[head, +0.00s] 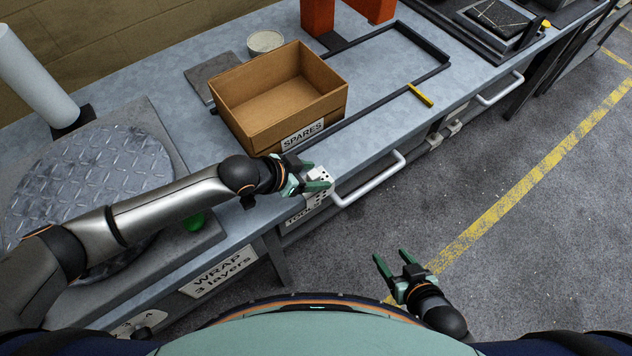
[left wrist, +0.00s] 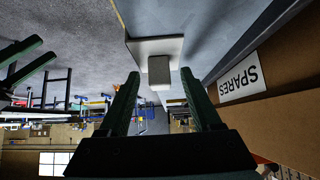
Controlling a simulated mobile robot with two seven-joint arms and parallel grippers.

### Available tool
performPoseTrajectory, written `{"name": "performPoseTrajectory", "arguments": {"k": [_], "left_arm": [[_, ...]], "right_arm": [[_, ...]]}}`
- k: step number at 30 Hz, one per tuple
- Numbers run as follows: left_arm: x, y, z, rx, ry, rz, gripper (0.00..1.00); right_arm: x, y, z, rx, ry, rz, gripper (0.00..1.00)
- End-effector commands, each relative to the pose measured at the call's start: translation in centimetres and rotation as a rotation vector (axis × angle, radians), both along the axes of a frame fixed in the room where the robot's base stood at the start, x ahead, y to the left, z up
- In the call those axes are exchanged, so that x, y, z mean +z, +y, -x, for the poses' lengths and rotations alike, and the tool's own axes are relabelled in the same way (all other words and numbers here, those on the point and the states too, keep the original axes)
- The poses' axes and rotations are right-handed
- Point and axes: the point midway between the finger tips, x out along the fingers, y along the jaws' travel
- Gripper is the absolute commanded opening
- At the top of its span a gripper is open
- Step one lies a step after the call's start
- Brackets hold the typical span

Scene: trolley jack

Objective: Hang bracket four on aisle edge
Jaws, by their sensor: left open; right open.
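A small pale bracket (head: 320,173) sits at the bench's aisle edge, just in front of the SPARES box. In the left wrist view the bracket (left wrist: 157,46) shows as a flat plate with a squarish block toward me. My left gripper (head: 305,183) is open at the bracket. In the left wrist view its two fingertips (left wrist: 160,78) are either side of the block's line, with gaps visible. Whether the bracket is hooked over the edge is unclear. My right gripper (head: 393,260) is open and empty over the floor.
The cardboard SPARES box (head: 240,118) stands close behind my left gripper. A bar handle (head: 372,182) juts from the bench front beside it. A yellow piece (head: 420,95) lies near the edge. A round metal plate (head: 90,185) lies left. The aisle floor (head: 480,270) is clear.

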Motion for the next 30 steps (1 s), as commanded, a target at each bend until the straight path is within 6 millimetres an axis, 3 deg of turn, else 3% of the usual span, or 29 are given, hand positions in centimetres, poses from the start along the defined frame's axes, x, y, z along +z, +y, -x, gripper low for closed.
{"name": "performPoseTrajectory", "arguments": {"k": [8,25,30], "left_arm": [[-0.15,-0.15,-0.12,-0.001,-0.001,0.000,0.64],[-0.15,-0.11,-0.10,-0.001,-0.001,0.000,0.00],[-0.15,-0.11,-0.10,-0.001,-0.001,0.000,0.00]], "right_arm": [[0.02,-0.02,-0.08,0.000,-0.002,0.000,0.64],[0.05,-0.03,-0.14,0.000,-0.003,0.001,0.64],[0.05,-0.03,-0.14,0.000,-0.003,0.001,0.64]]}}
